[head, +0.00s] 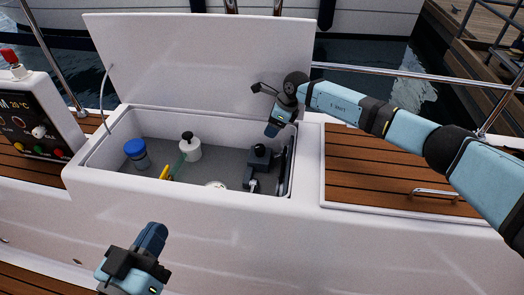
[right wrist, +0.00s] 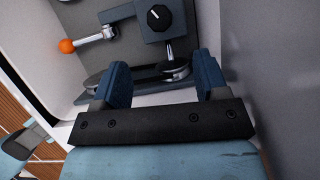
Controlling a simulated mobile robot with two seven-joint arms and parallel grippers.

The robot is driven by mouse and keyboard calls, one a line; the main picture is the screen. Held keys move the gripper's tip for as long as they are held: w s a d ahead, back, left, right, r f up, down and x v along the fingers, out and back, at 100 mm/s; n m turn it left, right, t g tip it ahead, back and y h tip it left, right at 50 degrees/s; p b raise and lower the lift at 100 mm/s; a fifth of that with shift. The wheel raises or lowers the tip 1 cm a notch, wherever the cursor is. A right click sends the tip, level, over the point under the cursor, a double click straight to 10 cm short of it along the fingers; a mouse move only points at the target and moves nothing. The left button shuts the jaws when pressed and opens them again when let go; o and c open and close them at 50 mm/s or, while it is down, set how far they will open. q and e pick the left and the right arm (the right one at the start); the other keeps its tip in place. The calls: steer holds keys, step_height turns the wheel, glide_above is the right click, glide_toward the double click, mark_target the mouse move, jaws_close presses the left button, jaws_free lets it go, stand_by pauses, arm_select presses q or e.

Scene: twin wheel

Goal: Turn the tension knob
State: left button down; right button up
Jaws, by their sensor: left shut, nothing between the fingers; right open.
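A black knob (right wrist: 157,18) with a white pointer line sits on a dark box in the right wrist view, beyond my open fingers. It appears to be the tension knob. In the head view a dark device with a black knob (head: 259,150) stands at the right end of the open locker. My right gripper (right wrist: 163,75) is open and empty, apart from the knob. In the head view the right gripper (head: 273,130) hangs above the device, by the locker's right wall. My left gripper (head: 153,236) is shut and empty in front of the locker, low in the view.
A lever with an orange ball (right wrist: 67,46) and a metal pulley (right wrist: 175,69) lie near the knob. The locker (head: 180,202) also holds a blue-lidded jar (head: 136,152) and a white bottle (head: 190,149). Its raised lid (head: 200,60) stands behind; a control panel (head: 35,125) is left.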

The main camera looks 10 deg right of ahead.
mark_target(260, 146)
steer(key=b+x, duration=0.4)
steer(key=x, duration=0.6)
steer(key=shift+a+f, duration=0.15)
steer(key=shift+f, duration=0.2)
arm_select(q)
steer(key=shift+m+g, duration=0.7)
steer(key=shift+m, duration=0.1)
steer(key=shift+w+a+f, duration=0.1)
steer(key=shift+w+f, duration=0.15)
steer(key=shift+f, duration=0.9)
steer(key=shift+w+f, duration=0.2)
steer(key=shift+f, duration=0.95)
arm_select(e)
steer(key=shift+w+a+f, duration=0.2)
steer(key=shift+a+f, duration=0.1)
steer(key=shift+f, duration=0.35)
